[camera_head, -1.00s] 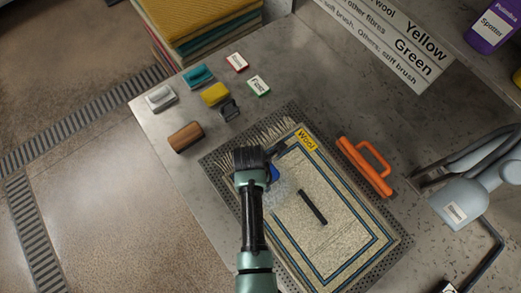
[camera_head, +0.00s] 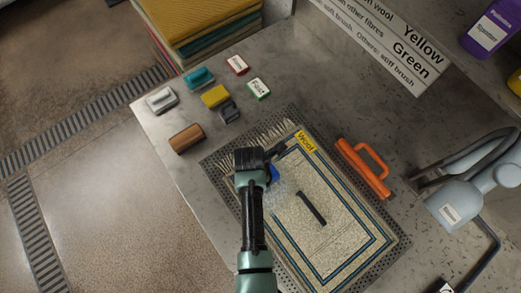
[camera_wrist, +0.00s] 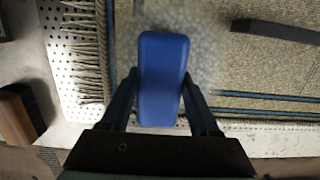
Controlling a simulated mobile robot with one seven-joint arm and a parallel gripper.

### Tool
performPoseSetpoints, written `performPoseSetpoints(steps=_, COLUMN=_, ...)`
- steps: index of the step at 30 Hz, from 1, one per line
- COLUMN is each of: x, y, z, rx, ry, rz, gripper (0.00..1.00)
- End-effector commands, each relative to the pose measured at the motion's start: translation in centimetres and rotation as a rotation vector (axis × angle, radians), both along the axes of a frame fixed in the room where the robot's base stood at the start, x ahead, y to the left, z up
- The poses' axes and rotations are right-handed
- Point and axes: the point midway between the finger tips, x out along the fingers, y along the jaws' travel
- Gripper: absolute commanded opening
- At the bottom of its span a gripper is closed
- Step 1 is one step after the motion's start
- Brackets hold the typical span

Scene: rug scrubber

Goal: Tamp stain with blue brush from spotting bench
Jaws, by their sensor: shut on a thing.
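My gripper (camera_wrist: 163,105) is shut on the blue brush (camera_wrist: 162,72), whose blue back fills the space between the fingers in the wrist view. In the head view only a bit of the blue brush (camera_head: 273,173) shows beside my gripper (camera_head: 265,165). The brush is over the rug's left border, at a pale greyish patch, the likely stain (camera_head: 279,196). The patch also shows around the brush in the wrist view (camera_wrist: 207,50). The brush's underside is hidden, so I cannot tell whether it touches the rug. The rug (camera_head: 345,228) carries a yellow "Wool" tag (camera_head: 306,142).
A dark bar (camera_head: 311,208) lies on the rug. An orange-handled tool (camera_head: 364,166) lies right of it. On the perforated metal bench (camera_head: 292,88) sit a wooden-backed brush (camera_head: 187,138), a grey brush (camera_head: 161,99), a teal brush (camera_head: 199,78) and a yellow block (camera_head: 215,96).

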Motion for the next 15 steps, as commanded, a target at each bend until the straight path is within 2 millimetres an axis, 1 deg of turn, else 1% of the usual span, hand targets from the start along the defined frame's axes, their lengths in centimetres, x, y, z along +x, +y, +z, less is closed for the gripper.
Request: performPoseSetpoints(steps=15, x=0.04, y=0.00, z=-0.87, rx=-0.001, ry=-0.001, rz=0.000, gripper=0.13)
